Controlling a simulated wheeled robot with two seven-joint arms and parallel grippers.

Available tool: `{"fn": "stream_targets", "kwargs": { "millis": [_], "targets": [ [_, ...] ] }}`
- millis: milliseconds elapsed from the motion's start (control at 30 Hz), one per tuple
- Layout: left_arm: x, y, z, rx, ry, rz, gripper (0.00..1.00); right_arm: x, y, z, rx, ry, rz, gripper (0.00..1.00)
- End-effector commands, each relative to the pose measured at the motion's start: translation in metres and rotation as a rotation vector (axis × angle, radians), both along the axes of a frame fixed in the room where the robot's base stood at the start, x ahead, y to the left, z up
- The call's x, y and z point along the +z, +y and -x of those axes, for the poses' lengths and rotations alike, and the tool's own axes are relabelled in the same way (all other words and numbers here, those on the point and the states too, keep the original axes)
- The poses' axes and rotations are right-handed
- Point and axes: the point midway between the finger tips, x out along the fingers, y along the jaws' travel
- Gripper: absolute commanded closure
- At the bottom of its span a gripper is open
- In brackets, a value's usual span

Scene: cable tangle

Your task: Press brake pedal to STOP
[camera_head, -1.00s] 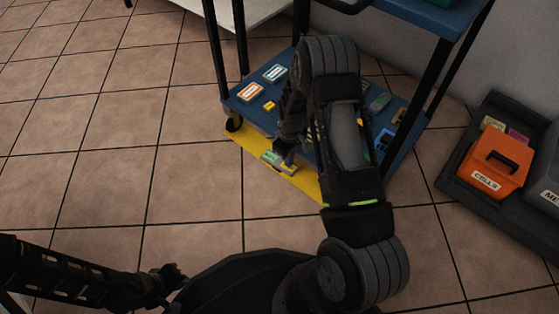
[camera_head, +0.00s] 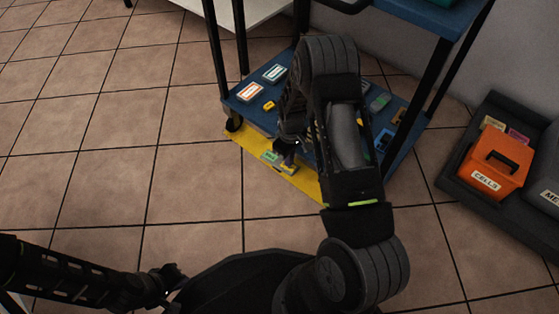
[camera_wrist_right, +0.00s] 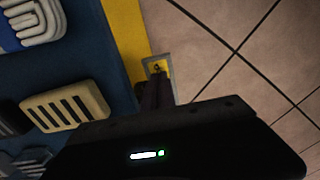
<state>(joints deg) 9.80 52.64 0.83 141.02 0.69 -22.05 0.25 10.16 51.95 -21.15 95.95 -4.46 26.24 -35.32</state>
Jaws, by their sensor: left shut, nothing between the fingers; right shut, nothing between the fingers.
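A small green-labelled plate (camera_head: 270,156) and a yellow piece (camera_head: 289,169) sit at the yellow floor strip along the cart's front edge. They look like the pedal area, but I cannot read the markings or tell GO from STOP. My right gripper (camera_head: 288,151) is shut and empty, pointing down right over these pieces. In the right wrist view its fingertips (camera_wrist_right: 157,80) are at a small grey frame (camera_wrist_right: 150,64) beside the yellow strip. Contact cannot be told. My left gripper (camera_head: 170,278) is shut and empty, low at the left, far from the cart.
The cart's blue lower shelf (camera_head: 240,108) carries several small labelled boxes, and its black posts (camera_head: 217,50) rise around it. An orange CELLS bin (camera_head: 497,160) stands in a dark tray (camera_head: 455,180) at right. The tiled floor at left is clear.

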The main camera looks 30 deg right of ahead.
Motion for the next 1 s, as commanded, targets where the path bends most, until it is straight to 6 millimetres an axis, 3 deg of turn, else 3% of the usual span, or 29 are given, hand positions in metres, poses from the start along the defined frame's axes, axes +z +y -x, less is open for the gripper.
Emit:
{"fn": "stream_targets", "kwargs": {
  "millis": [1000],
  "targets": [
    [-0.012, 0.0, 0.0, 0.0, 0.0, 0.0, 1.0, -0.016, 0.0, 0.0, 0.0, 0.0, 0.0, 1.0]
  ]
}}
